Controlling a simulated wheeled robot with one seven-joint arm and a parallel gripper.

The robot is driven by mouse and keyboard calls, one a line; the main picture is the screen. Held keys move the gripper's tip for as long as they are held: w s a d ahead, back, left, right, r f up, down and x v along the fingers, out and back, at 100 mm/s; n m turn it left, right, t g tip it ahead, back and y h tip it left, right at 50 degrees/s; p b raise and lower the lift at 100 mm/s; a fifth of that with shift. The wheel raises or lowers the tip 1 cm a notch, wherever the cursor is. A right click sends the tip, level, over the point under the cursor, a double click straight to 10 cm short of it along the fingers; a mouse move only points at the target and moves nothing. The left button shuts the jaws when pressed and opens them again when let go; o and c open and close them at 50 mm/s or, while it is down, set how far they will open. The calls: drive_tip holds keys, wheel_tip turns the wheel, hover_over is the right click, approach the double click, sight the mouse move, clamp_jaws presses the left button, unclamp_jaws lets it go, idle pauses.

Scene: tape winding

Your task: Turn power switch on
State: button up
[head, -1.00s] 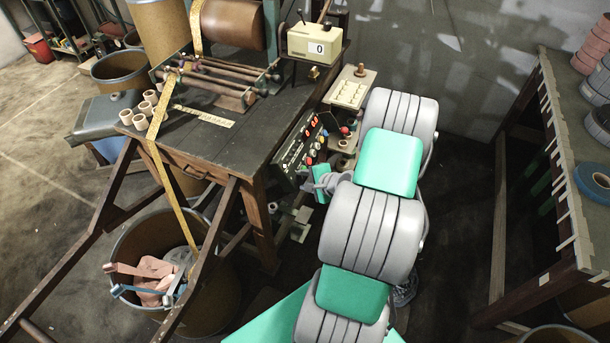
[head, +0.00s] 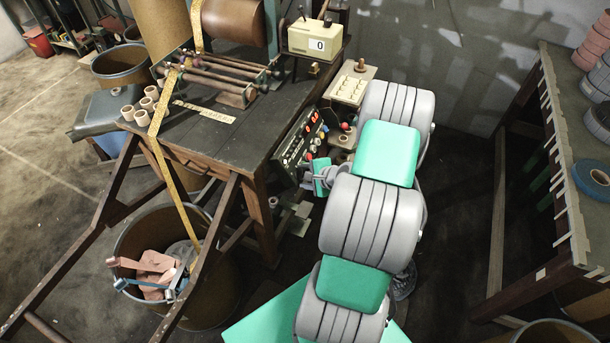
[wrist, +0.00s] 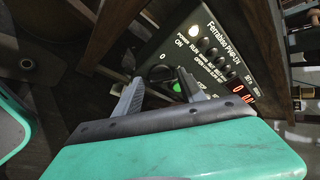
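The dark control panel (wrist: 215,50) fills the upper middle of the wrist view, with "ON" and "0" labels at its left side. A black switch knob (wrist: 160,72) sits near these labels, between the fingertips as seen from the wrist. My gripper (wrist: 158,76) is open, its two grey fingers spread apart at the panel; I cannot tell whether they touch the knob. A green button (wrist: 177,87) shows beside the right finger. In the head view the panel (head: 298,142) hangs at the bench's right side, with my gripper partly hiding its lower end.
The wooden workbench (head: 240,140) stands left of my arm, with rollers and yellow tape on it. A beige counter (head: 316,40) reads 0. Red digits (wrist: 242,92) are lit on the panel. A shelf rack (head: 565,190) stands at the right.

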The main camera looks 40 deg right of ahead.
drive_tip(key=shift+o, duration=0.7)
drive_tip(key=shift+r, duration=0.1)
drive_tip(key=shift+s+d+r, duration=0.15)
drive_tip(key=shift+s+r, duration=0.1)
drive_tip(key=v, duration=0.7)
